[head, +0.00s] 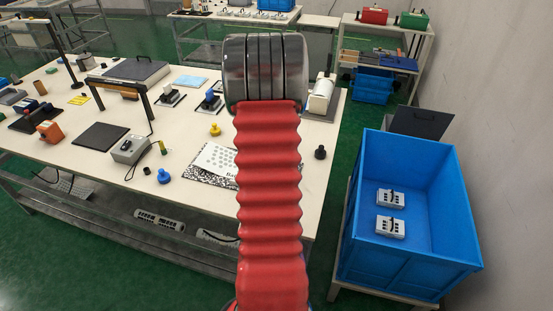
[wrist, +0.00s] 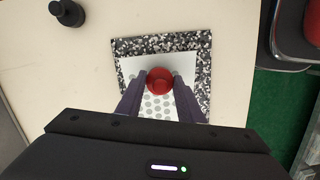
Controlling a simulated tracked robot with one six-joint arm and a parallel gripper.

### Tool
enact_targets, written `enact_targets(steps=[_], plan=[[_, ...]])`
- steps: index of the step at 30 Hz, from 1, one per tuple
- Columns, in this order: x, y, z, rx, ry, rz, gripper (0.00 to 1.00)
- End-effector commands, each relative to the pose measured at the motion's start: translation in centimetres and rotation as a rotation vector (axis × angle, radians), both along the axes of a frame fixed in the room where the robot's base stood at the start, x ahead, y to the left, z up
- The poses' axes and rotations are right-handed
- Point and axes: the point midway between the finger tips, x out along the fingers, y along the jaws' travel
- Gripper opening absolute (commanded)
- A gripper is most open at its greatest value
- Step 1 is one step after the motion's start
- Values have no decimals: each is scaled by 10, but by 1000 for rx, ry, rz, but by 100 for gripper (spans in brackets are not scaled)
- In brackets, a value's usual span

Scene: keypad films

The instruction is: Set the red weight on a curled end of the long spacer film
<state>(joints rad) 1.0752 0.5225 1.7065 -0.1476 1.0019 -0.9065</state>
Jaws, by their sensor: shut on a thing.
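The red weight (wrist: 159,75) shows in the wrist view as a round red cup-like top between the two dark fingers of my gripper (wrist: 160,85). My gripper is shut on it. Below it is a white film with grey dots (wrist: 155,108), lying on a black-and-white speckled mat (wrist: 206,48). I cannot tell whether the weight touches the film, or which edges of the film curl. In the head view the film (head: 213,158) and the mat (head: 197,175) are partly hidden by my red arm, which also hides my gripper and the red weight.
A black weight (head: 320,152) stands to the right of my arm; it also shows in the wrist view (wrist: 67,12). A yellow weight (head: 215,129) and a blue weight (head: 163,176) stand on the table (head: 115,178). A blue crate (head: 364,245) is at the right.

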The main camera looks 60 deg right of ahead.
Motion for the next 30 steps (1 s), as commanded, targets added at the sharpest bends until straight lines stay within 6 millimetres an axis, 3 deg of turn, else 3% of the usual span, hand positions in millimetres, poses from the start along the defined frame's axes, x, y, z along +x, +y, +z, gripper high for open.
enact_targets(steps=[30], plan=[[0,0,-21,0,0,1,4]])
